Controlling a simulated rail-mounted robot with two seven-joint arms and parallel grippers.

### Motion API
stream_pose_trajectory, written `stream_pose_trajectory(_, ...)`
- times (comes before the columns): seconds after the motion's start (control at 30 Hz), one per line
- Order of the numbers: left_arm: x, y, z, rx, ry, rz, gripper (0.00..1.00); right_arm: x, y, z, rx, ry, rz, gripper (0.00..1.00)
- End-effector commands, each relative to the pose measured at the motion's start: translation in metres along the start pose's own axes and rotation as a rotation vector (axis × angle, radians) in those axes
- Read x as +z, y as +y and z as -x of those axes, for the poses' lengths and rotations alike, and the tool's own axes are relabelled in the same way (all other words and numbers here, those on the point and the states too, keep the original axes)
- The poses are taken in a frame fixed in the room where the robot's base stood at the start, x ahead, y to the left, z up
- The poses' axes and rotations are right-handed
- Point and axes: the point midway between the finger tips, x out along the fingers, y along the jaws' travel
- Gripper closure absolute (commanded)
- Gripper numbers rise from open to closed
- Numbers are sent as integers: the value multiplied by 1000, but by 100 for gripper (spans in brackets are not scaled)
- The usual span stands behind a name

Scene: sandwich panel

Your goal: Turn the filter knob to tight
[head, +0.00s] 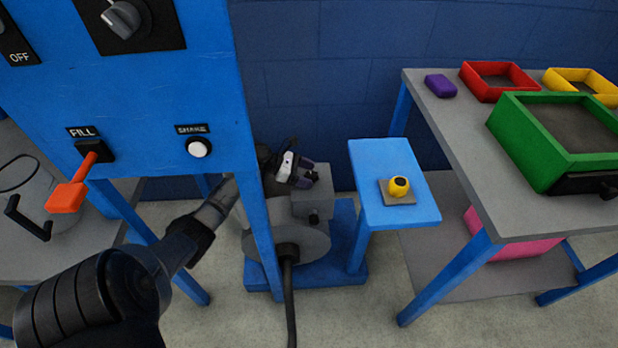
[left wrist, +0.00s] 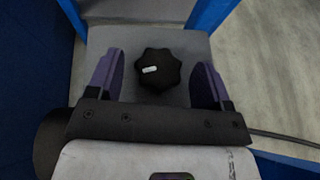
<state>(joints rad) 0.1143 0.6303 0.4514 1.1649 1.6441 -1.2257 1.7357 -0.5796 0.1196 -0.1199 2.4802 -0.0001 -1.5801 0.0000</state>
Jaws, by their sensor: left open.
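The filter knob (left wrist: 160,72) is black and lobed, with a short white mark lying nearly level, a little left of its middle. It sits on a grey surface of the machine (head: 308,243). My left gripper (head: 302,172) is at the top of this machine, beyond the blue panel leg. In the left wrist view its two purple fingers stand open, one on each side of the knob, with a gap on both sides. No label for tight is readable. In the head view I cannot make out the knob clearly near the fingers. My right gripper is not in view.
The blue panel (head: 140,110) and its leg stand close to my left arm. A grey table (head: 450,130) holds red, yellow and green trays. A black hose hangs at the machine's front.

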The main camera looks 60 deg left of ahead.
Motion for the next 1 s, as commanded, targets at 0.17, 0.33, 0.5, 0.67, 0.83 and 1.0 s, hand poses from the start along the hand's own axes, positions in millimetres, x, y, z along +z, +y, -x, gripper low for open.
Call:
stream_pose_trajectory(0.17, 0, 0, -7, 1, -1, -1, 27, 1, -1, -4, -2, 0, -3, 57)
stream_pose_trajectory(0.33, 1, 0, -8, 1, -1, -1, 27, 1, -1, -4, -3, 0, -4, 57)
stream_pose_trajectory(0.5, 0, 0, -8, 1, -1, -1, 31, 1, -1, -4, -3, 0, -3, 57)
stream_pose_trajectory(0.67, 0, 0, -8, 1, 0, -1, 46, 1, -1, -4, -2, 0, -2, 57)
stream_pose_trajectory(0.83, 0, 0, -8, 1, 0, -1, 62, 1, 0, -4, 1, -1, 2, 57)
stream_pose_trajectory(1.0, 1, 0, -8, -4, 0, -2, 71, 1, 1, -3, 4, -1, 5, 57)
